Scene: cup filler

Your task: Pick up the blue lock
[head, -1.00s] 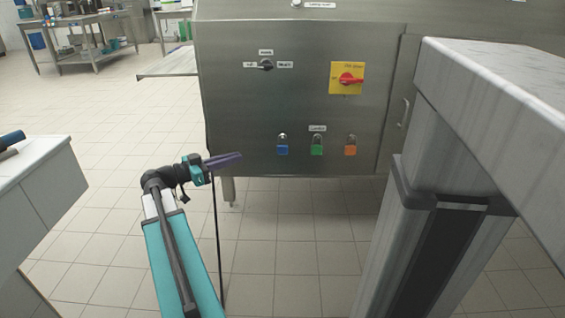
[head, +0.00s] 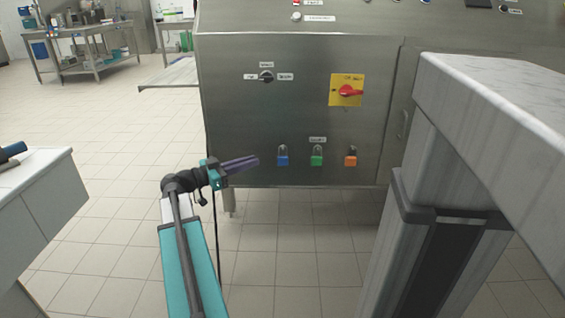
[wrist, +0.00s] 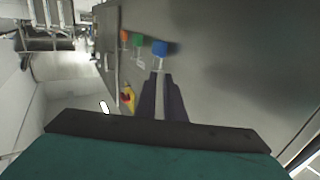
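The blue lock (head: 283,160) hangs at the left end of a row of three locks on the steel machine's front panel. In the wrist view the blue lock (wrist: 160,48) is just beyond my fingertips, in line with the space between them. My gripper (head: 256,161) is to the left of the blue lock in the head view, apart from it. In the wrist view my gripper (wrist: 161,76) shows its two dark fingers with a narrow gap between them and nothing held.
The green lock (head: 317,160) and orange lock (head: 351,160) hang to the right. A red switch on a yellow plate (head: 346,90) and a black knob (head: 266,77) are above. A marble-topped counter (head: 490,90) stands at the right, a white cabinet (head: 38,190) at the left.

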